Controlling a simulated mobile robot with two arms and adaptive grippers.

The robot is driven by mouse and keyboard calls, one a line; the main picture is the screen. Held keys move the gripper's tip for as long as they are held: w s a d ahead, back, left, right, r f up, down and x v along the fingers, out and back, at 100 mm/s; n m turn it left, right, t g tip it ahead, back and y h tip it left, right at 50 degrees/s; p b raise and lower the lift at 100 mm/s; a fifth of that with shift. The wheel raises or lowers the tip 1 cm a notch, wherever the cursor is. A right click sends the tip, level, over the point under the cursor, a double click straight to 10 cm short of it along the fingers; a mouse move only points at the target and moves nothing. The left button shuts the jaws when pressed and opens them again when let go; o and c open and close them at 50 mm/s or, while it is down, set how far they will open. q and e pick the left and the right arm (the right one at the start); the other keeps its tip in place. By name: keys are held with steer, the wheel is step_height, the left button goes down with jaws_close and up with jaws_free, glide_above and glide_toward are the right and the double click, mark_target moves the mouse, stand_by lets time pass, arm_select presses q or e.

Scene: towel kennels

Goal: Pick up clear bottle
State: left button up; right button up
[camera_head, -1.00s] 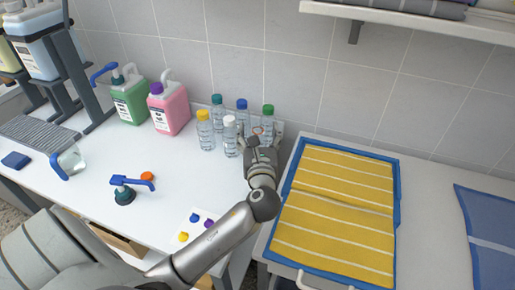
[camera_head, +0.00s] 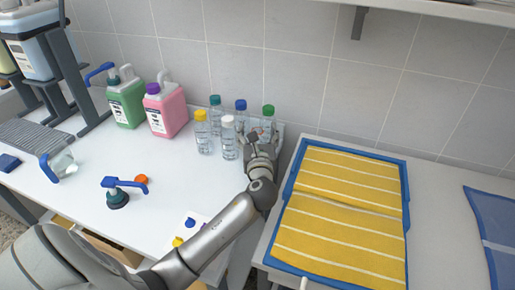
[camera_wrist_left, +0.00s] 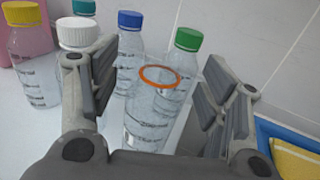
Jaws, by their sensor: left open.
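In the left wrist view, an uncapped clear bottle (camera_wrist_left: 148,118) with an orange ring at its mouth stands between my left gripper's fingers (camera_wrist_left: 160,98), with visible gaps on both sides. A green-capped clear bottle (camera_wrist_left: 184,58) is just behind it. Other clear bottles have a white cap (camera_head: 228,142), a yellow cap (camera_head: 202,132), a teal cap (camera_head: 215,112) and a blue cap (camera_head: 241,118). In the head view my left gripper (camera_head: 260,139) is open at the right of this group and mostly hides the uncapped bottle. My right gripper is not in view.
A pink jug (camera_head: 166,112) and a green jug (camera_head: 126,103) stand left of the bottles. A blue pump head (camera_head: 118,195) and an orange cap (camera_head: 141,179) lie on the white table (camera_head: 70,205). A blue tray with a yellow striped towel (camera_head: 340,215) is at right. The tiled wall is close behind.

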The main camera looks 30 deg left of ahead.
arm_select(q)
steer(key=shift+w+a, duration=0.45)
steer(key=shift+w, duration=0.1)
steer(key=c, duration=1)
